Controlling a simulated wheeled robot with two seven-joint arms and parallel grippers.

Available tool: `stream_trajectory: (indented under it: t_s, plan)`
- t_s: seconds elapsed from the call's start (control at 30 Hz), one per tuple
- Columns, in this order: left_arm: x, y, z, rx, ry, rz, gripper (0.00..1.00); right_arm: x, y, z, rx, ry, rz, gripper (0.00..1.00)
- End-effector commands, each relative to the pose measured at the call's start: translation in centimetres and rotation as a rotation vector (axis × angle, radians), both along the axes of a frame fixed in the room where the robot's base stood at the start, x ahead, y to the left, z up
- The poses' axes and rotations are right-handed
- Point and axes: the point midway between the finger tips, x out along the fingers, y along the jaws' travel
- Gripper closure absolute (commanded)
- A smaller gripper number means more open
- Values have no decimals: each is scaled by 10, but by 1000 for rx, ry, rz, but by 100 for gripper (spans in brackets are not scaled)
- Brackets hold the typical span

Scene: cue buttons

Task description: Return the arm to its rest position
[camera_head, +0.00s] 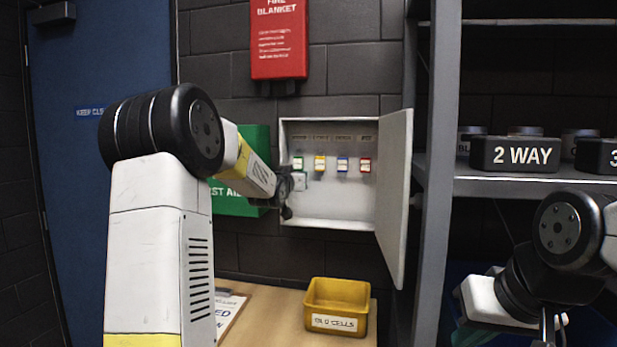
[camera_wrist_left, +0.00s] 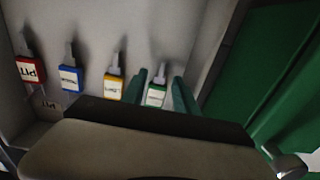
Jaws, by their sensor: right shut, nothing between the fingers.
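My left arm reaches from the left into the open white key cabinet (camera_head: 335,205). My left gripper (camera_head: 287,193) is at the cabinet's left side, near the green tag (camera_head: 298,163). In the left wrist view, its two teal fingers (camera_wrist_left: 162,97) are apart, with the green tag (camera_wrist_left: 156,95) seen between their tips. I cannot tell whether they touch it. Yellow (camera_head: 319,163), blue (camera_head: 342,164) and red (camera_head: 365,165) tags hang beside it. My right gripper (camera_head: 473,335) is low at the right, shut and empty, partly cut off by the frame.
The cabinet door (camera_head: 396,195) stands open on the right, beside a grey shelf post (camera_head: 435,150). A green first aid box (camera_head: 232,200) is behind my left forearm. A yellow bin (camera_head: 337,307) stands on the wooden table (camera_head: 285,320) below. A red fire blanket case (camera_head: 278,40) hangs above.

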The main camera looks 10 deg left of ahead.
Motion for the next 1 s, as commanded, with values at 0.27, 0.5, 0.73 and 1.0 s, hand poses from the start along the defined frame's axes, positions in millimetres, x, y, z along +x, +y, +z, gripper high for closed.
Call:
stream_trajectory:
  t_s: [0.27,0.5,0.73,1.0]
  plan:
    - [-47,2,1,0,-2,1,65,0,0,0,0,0,0,100]
    - [-75,1,0,-1,11,0,65,0,0,0,0,0,0,100]
    - [-152,-18,-19,-15,247,0,65,0,0,0,0,0,0,100]
    - [-330,-55,-95,-58,709,-56,65,0,0,0,0,0,0,100]
